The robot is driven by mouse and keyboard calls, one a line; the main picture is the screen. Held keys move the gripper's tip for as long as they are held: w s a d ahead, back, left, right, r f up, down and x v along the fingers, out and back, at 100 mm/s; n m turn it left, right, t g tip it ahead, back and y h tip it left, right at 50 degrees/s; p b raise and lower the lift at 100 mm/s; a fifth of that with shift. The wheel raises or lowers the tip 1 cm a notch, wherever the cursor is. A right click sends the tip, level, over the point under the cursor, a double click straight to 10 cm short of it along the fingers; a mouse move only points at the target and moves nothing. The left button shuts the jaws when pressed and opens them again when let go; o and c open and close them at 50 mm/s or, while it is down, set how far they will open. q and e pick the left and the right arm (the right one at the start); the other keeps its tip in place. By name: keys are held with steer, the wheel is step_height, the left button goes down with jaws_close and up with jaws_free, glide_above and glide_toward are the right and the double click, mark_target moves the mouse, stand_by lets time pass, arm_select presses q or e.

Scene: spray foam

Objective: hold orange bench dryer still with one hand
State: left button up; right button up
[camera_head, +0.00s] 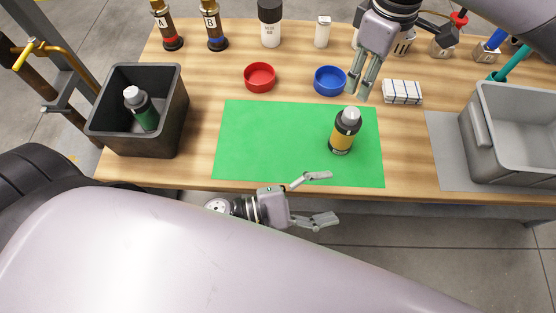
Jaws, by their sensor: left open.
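The orange bench dryer (341,138) is a dark bottle with an orange-yellow band and a grey-white cap. It stands upright on the right part of the green mat (265,145). My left gripper (326,197) is open and empty in front of the table's front edge, below and slightly left of the bottle, not touching it. My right gripper (356,97) comes down from the top right, above and behind the bottle. Its fingers are apart with nothing between them, and it does not visibly touch the bottle.
A dark bin (175,115) with a green-banded bottle (142,110) stands left. A red bowl (260,77), blue bowl (330,80) and striped cloth (402,92) lie behind the mat. A grey bin (520,165) is right. Several bottles line the back. The mat's left is clear.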

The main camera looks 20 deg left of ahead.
mark_target(333, 138)
arm_select(q)
steer(key=w+a+n+t+y, duration=0.1)
steer(key=a+n, duration=0.2)
steer(key=a, duration=0.1)
steer(key=w+a+n+t+y, duration=0.1)
steer(key=a+n, duration=0.3)
steer(key=w+a+n+t+y, duration=0.1)
steer(key=w+a+n, duration=0.1)
steer(key=a+n, duration=0.1)
steer(key=shift+a+n+t, duration=0.4)
steer(key=shift+a, duration=0.1)
steer(key=x, duration=1.7)
steer(key=shift+w+d, duration=0.1)
steer(key=shift+d, duration=0.1)
steer(key=shift+c, duration=0.3)
steer(key=c, duration=1.4)
arm_select(e)
steer(key=shift+o, duration=1.6)
steer(key=shift+a+r+m, duration=0.15)
steer(key=shift+r+m, duration=0.25)
steer(key=shift+m, duration=0.1)
steer(key=shift+o, duration=0.5)
steer(key=shift+r+m, duration=0.4)
steer(key=shift+m, duration=0.2)
step_height(333, 138, down, 12)
steer(key=shift+r, duration=0.1)
steer(key=shift+c, duration=0.3)
